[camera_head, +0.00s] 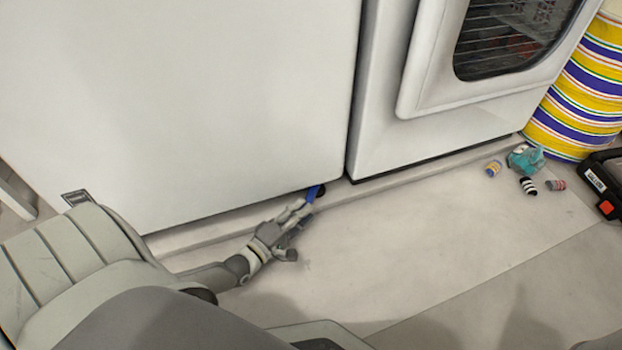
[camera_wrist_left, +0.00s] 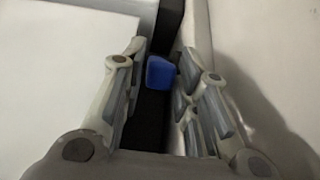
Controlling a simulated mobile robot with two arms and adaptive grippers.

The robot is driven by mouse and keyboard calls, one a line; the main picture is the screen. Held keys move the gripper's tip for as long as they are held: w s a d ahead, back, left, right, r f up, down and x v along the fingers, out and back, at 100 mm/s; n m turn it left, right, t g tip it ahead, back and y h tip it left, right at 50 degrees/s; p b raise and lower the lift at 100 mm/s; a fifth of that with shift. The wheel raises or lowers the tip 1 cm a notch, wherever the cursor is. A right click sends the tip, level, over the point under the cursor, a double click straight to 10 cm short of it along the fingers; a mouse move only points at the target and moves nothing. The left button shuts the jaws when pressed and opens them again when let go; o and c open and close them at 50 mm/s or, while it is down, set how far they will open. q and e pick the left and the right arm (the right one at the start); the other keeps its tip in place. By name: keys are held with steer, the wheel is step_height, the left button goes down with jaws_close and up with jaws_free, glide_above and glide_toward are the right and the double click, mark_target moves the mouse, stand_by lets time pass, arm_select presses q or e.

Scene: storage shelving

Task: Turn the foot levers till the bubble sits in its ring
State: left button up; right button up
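A blue foot lever (camera_head: 314,193) sticks out from under the bottom front corner of the large white appliance (camera_head: 200,90). My left gripper (camera_head: 298,211) is low at the floor, reaching in under that edge at the lever. In the left wrist view the blue lever (camera_wrist_left: 161,72) lies between the tips of the spread fingers (camera_wrist_left: 160,62), with a gap on its left side; contact on the right is unclear. The gripper looks open. No bubble or ring shows in either view. My right gripper is out of view.
A white unit with a dark window (camera_head: 515,35) stands to the right across a narrow gap. On the floor at right are a teal object (camera_head: 525,158), small striped cylinders (camera_head: 528,186), a striped drum (camera_head: 580,95) and a black case (camera_head: 605,185). The floor in front is clear.

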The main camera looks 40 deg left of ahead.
arm_select(q)
steer(key=s, duration=0.6)
steer(key=shift+s+a, duration=0.4)
